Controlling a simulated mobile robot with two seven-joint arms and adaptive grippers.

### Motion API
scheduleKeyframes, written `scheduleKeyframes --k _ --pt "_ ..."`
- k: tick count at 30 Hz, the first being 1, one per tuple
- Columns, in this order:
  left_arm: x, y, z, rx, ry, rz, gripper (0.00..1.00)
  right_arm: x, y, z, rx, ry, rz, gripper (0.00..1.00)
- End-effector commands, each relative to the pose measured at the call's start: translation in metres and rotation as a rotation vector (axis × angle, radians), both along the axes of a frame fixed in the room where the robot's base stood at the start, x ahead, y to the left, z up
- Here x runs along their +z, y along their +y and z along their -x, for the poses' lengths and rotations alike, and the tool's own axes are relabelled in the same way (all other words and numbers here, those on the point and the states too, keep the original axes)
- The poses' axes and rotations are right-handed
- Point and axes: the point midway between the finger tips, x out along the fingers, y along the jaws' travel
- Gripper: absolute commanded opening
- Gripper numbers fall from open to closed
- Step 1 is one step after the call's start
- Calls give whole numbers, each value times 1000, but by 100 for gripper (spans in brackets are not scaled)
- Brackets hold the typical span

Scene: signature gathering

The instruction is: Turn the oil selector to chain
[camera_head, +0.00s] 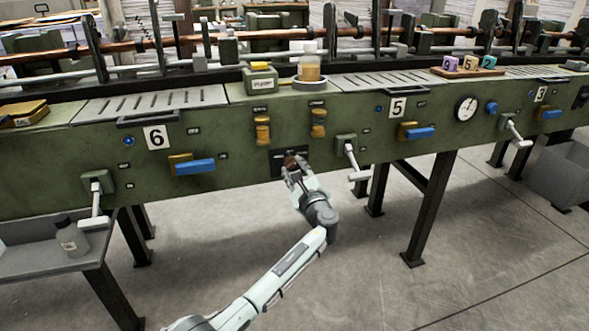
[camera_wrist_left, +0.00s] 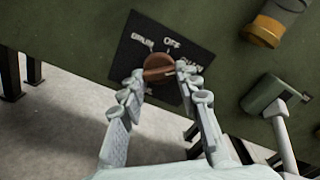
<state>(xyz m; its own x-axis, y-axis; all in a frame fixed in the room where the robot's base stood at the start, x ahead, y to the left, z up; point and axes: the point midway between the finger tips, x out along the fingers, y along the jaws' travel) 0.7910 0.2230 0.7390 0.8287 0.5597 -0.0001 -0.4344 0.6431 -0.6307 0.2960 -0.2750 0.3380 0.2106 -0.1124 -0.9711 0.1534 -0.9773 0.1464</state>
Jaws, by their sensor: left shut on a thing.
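The oil selector is a round brown knob (camera_wrist_left: 158,63) on a black plate (camera_wrist_left: 128,55) on the green machine front. In the wrist view the plate carries white lettering: OFF at the top, a word on the left that looks like DRUM, and one on the right partly behind a finger. My left gripper (camera_wrist_left: 160,70) is shut on the knob, a finger on either side. A pale line crosses the knob, but I cannot tell which label it points to. In the head view the gripper (camera_head: 292,166) covers much of the black plate (camera_head: 277,163). My right gripper is not in view.
A white crank handle (camera_head: 354,163) sticks out just right of the selector. Two yellow cylinders (camera_head: 262,130) are above it. Blue-handled levers (camera_head: 195,167) are farther along the front. A bottle (camera_head: 309,70) stands on top. The floor below is open between the table legs.

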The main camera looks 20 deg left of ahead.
Motion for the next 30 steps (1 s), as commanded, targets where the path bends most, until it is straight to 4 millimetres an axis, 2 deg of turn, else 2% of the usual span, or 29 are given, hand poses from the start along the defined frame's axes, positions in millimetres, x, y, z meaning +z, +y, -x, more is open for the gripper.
scheduleKeyframes --k 4,5,9,20,30 --pt "3 1 -1 1 -3 -3 4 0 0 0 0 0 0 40" --pt "3 1 -1 1 -3 -3 36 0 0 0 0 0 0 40" --pt "2 1 -1 0 -3 -2 53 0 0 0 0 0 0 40" --pt "1 -3 4 -2 -2 0 53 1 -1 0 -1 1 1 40" --pt "0 -33 48 -1 -1 0 53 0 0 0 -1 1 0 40"
